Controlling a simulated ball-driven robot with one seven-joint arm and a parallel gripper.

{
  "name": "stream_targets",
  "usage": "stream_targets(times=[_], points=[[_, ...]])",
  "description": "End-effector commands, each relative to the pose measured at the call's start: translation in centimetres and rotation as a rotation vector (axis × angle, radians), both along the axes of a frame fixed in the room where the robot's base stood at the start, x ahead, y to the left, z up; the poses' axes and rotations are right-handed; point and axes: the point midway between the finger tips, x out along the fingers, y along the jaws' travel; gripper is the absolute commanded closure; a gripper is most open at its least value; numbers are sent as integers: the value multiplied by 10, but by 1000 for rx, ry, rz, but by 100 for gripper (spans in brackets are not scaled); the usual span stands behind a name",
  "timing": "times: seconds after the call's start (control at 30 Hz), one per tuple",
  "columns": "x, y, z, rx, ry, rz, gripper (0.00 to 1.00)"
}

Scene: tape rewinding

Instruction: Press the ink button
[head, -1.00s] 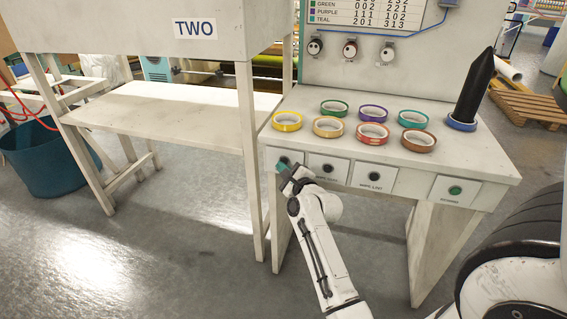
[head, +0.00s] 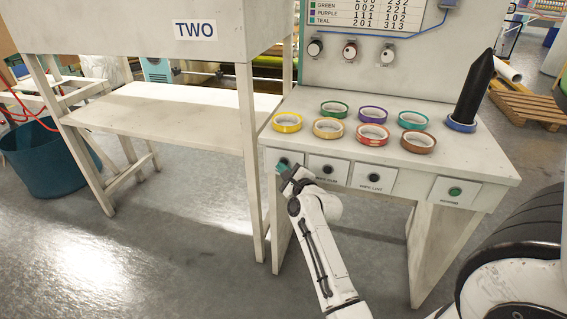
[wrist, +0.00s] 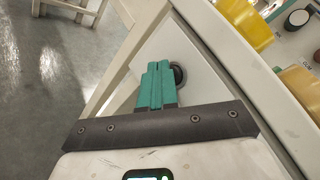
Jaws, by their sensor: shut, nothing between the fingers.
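The leftmost panel on the table front carries a dark round button (head: 284,161); its label is hidden by my arm, so I cannot read whether it says ink. In the wrist view the dark button (wrist: 179,75) shows just right of and behind the fingertips. My gripper (head: 281,168) has teal fingers, shut and empty, at this leftmost panel. The fingers also show in the wrist view (wrist: 157,76), close together and overlapping the button's left side. I cannot tell whether they touch it.
Other front buttons are wipe gum (head: 327,170), wipe list (head: 374,177) and a green one (head: 455,191) at right. Several tape rolls, including a yellow one (head: 287,122), lie on the tabletop (head: 300,105). A table leg (head: 250,160) stands left of my gripper.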

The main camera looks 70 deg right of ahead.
Motion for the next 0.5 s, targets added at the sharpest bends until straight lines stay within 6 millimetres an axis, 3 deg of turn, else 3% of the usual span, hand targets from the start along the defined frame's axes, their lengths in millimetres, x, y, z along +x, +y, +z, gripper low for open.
stream_targets(times=[0.5], points=[[-1, 12, 0, 0, 0, 0, 100]])
